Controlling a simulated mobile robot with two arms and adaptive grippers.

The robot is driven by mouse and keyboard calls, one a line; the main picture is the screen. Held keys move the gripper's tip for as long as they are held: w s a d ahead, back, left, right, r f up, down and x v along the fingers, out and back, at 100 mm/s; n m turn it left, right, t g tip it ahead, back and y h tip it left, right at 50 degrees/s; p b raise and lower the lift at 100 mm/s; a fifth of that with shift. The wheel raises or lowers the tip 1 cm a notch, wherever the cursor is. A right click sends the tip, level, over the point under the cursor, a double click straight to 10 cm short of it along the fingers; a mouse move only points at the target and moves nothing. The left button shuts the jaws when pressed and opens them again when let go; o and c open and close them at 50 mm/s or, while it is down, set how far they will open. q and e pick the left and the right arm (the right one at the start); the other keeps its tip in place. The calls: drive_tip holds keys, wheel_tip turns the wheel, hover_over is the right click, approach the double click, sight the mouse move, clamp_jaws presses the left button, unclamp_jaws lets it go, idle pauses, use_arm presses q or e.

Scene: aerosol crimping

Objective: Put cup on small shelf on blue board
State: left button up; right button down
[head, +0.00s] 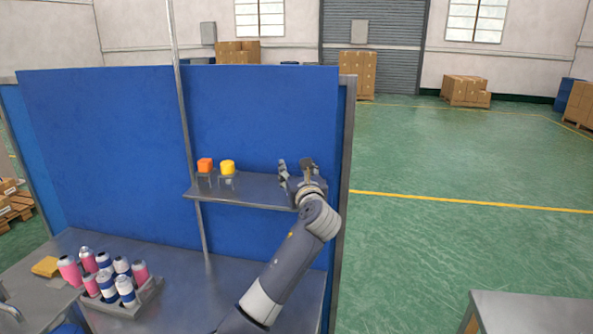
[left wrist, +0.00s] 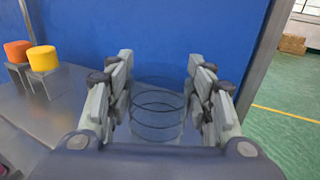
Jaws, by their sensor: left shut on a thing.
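My left gripper (head: 295,172) is over the right end of the small grey shelf (head: 258,190) on the blue board (head: 255,115). In the left wrist view, the gripper (left wrist: 158,92) has its fingers on both sides of a clear, see-through cup (left wrist: 158,118), shut on it. The cup shows mostly as dark rings and looks upright. I cannot tell whether its base touches the shelf. The cup cannot be made out in the head view. My right gripper is not in view.
An orange piece (head: 205,164) and a yellow piece (head: 227,167) sit on small stands at the shelf's left end. Below, a rack (head: 128,308) holds several pink, white and blue cans on the grey table (head: 190,265). The shelf's middle is clear.

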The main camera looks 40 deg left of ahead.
use_arm(q)
drive_tip(key=o, duration=1.1)
drive_tip(key=shift+f, duration=0.1)
drive_tip(key=shift+o, duration=0.2)
drive_tip(key=b+v, duration=0.2)
drive_tip(key=v, duration=1)
drive_tip(key=shift+r, duration=0.25)
drive_tip(key=shift+d+f, duration=0.1)
